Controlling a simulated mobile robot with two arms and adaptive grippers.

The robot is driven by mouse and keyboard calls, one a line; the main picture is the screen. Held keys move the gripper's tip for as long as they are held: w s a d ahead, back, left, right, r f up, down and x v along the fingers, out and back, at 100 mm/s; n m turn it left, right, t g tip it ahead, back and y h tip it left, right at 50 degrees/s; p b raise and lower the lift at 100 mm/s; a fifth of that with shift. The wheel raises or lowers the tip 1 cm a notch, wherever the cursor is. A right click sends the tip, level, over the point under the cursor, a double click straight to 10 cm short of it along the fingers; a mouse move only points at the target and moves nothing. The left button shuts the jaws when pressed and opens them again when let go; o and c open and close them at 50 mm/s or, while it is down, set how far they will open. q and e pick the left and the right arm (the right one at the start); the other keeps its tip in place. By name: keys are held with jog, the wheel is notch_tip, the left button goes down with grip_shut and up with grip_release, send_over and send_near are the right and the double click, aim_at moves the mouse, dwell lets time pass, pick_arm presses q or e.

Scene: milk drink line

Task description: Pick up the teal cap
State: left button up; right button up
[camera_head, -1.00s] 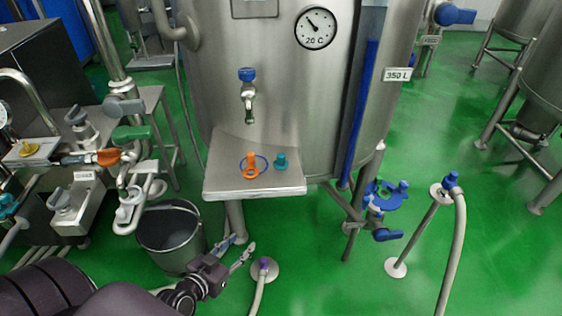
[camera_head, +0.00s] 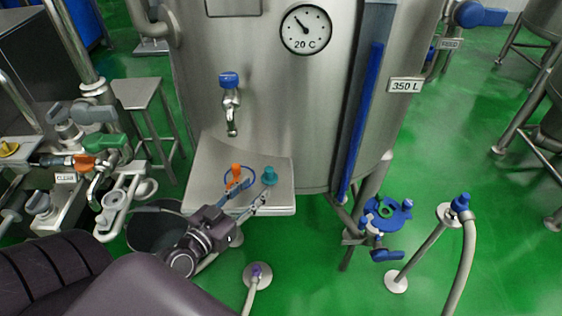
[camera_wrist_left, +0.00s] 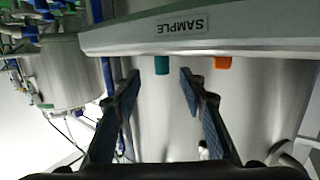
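The teal cap (camera_head: 269,175) stands on the steel shelf (camera_head: 285,203) at the front of the tank, near the shelf's right side. My left gripper (camera_head: 255,189) reaches in from the lower left, its fingertips at the shelf just in front of the cap. In the left wrist view the two fingers (camera_wrist_left: 160,75) are spread apart. The teal cap (camera_wrist_left: 161,65) shows between them, close to the tips and not gripped. The wrist picture shows the shelf upside down. My right gripper is not in view.
A tap (camera_head: 230,100) hangs above the shelf. A bucket (camera_head: 150,228) stands below left. A blue valve manifold (camera_head: 388,212) is at right.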

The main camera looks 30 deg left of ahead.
aim_at(266, 175)
pick_arm(q)
jog(key=shift+w+f, duration=0.15)
jog(key=shift+w, duration=1.8)
jog(key=w, duration=0.3)
jog(key=shift+w+f, duration=0.15)
jog(key=shift+f, duration=0.15)
jog(key=shift+w+f, duration=0.15)
jog(key=shift+w, duration=0.55)
jog(key=c, duration=0.4)
grip_shut()
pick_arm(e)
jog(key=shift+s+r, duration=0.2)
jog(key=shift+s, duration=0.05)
